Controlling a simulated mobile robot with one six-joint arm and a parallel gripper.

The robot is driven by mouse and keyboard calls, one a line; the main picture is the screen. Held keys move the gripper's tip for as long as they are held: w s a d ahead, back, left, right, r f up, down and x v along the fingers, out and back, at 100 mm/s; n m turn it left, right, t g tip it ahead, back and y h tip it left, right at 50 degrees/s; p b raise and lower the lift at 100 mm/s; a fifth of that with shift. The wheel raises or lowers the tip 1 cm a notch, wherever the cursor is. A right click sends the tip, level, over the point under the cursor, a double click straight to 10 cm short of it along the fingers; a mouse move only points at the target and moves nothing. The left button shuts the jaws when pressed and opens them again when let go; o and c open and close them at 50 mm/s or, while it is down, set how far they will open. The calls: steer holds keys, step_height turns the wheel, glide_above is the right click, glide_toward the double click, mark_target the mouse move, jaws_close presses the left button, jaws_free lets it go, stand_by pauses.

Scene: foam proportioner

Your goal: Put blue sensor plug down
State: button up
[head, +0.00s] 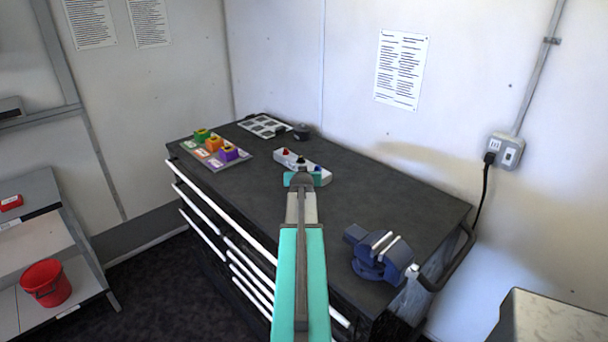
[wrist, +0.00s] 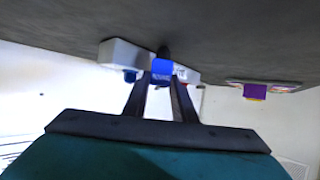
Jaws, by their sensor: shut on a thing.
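My gripper (wrist: 162,82) is shut on a blue plug (wrist: 162,69), which shows between the fingertips in the wrist view. In the head view my arm hides the plug and the fingertips. The plug is at the pale grey block (head: 281,156), which also shows in the wrist view (wrist: 115,52). I cannot tell whether the plug touches the block or is just in front of it. A smaller blue part (wrist: 130,75) is on the block beside the plug. A red-topped part (head: 288,151) is at the block's left end in the head view.
A tray (head: 232,165) with green, orange and purple blocks is left of the grey block on the dark bench top (head: 345,180). A pale slotted plate (head: 262,125) and a small dark object (head: 301,131) are behind. A blue vise (head: 378,258) stands at the right front.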

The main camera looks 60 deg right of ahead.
steer(key=shift+f, duration=0.2)
steer(key=o, duration=1)
steer(key=shift+o, duration=0.2)
steer(key=shift+r, duration=0.2)
steer(key=b+v, duration=0.3)
steer(key=v, duration=0.9)
